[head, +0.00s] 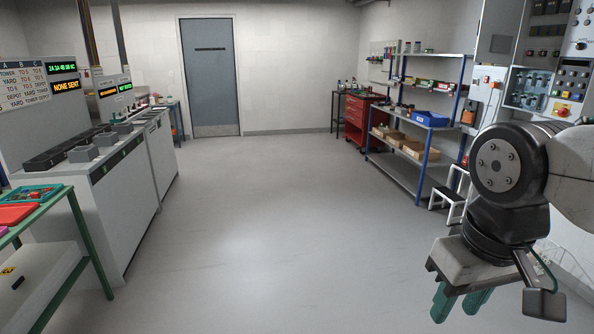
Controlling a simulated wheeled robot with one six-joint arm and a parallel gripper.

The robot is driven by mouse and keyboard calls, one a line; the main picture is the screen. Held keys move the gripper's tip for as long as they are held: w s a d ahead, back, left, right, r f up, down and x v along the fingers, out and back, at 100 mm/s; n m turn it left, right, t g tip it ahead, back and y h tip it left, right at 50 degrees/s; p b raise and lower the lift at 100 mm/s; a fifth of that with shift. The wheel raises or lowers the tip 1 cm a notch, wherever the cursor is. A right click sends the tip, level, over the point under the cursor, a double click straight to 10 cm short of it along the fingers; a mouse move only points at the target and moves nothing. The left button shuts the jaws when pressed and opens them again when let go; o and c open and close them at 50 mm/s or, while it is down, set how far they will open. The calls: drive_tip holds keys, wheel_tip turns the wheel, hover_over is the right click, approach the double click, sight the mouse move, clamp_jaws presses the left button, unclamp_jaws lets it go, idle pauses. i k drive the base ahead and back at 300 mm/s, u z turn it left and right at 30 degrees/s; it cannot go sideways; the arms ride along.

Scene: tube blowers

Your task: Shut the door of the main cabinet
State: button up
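An electrical cabinet (531,90) on the right wall shows its inside, with rows of switches and modules in view. A tall grey panel with a small dark square (499,44) stands at its left side and looks like its door, swung open; I cannot be sure that this is the main cabinet. My arm hides the lower right of this area. My gripper (461,299) hangs in front at lower right, pointing down, well apart from the cabinet. Its two teal fingers are apart, with nothing seen between them.
A blue-posted shelf (418,114) and a red tool cart (356,122) stand along the right wall, with a white step stool (452,190) near the shelf. Consoles (125,205) and a green-framed table (92,240) line the left. The middle floor is clear.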

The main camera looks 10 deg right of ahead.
sight(499, 24)
drive_tip(key=u, duration=0.3)
drive_tip(key=i, duration=4)
drive_tip(key=z, duration=0.2)
drive_tip(key=i, duration=1.45)
drive_tip(key=z, duration=1.6)
drive_tip(key=i, duration=1)
drive_tip(key=z, duration=1.3)
drive_tip(key=i, duration=0.5)
drive_tip(key=z, duration=0.15)
